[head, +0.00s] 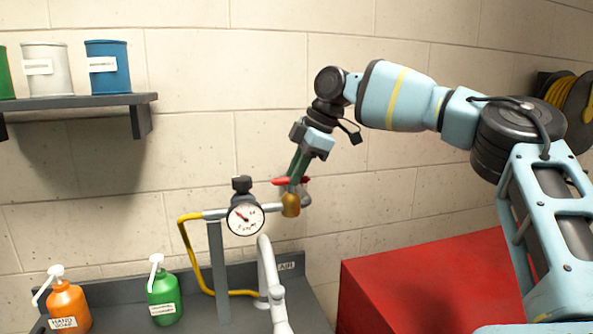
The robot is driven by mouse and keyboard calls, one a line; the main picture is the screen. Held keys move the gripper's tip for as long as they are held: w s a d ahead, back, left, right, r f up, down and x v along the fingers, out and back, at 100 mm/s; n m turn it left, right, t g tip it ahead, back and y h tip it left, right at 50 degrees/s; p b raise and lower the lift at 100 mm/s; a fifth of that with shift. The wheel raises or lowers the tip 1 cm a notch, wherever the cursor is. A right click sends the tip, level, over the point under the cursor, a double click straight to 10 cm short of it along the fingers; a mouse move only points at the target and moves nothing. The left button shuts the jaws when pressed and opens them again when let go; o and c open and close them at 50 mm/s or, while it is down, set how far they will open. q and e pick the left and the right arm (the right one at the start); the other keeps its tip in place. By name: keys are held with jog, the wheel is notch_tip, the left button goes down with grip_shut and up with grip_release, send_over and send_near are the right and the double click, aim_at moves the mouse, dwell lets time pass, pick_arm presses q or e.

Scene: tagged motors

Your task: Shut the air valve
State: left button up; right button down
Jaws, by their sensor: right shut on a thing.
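The air valve (290,204) is a brass body at the right end of a grey pipe, with a red handle (277,181) on top. The handle shows as a short red bar lying roughly along the pipe. My right gripper (294,179) reaches down from above and is shut on the red handle. Its fingers hide part of the handle. A round pressure gauge (245,217) with a black cap sits on the pipe left of the valve. My left gripper is not in view.
A yellow hose (190,250) hangs from the pipe's left end. A grey post (219,275) holds the pipe above a dark bench. Orange (68,305) and green (164,300) pump bottles stand at left. A red cabinet (420,285) is at right. A shelf (90,101) with cans hangs upper left.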

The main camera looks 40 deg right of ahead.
jog(key=m, duration=0.1)
jog(key=m+h, duration=0.1)
jog(key=m, duration=0.1)
jog(key=m+h, duration=0.1)
jog(key=shift+s+a+m+t, duration=0.1)
jog(key=shift+a+m+t, duration=0.2)
jog(key=shift+t, duration=0.1)
jog(key=m, duration=0.1)
jog(key=m+h, duration=0.1)
jog(key=m, duration=0.1)
jog(key=shift+a+m, duration=0.2)
jog(key=shift+m, duration=0.1)
jog(key=m+h, duration=0.1)
jog(key=m, duration=0.1)
jog(key=shift+a+m+h, duration=0.15)
jog(key=shift+m+h, duration=0.15)
jog(key=shift+m, duration=0.1)
jog(key=m+g+h, duration=0.1)
jog(key=m, duration=0.2)
jog(key=shift+w+a, duration=0.1)
jog(key=shift+w, duration=0.1)
jog(key=shift+a+m+g+h+b, duration=0.1)
jog(key=shift+m+g+h+b, duration=0.4)
jog(key=shift+m, duration=1.1)
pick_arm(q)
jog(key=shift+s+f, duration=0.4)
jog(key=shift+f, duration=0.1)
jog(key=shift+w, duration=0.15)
pick_arm(e)
jog(key=shift+m, duration=0.3)
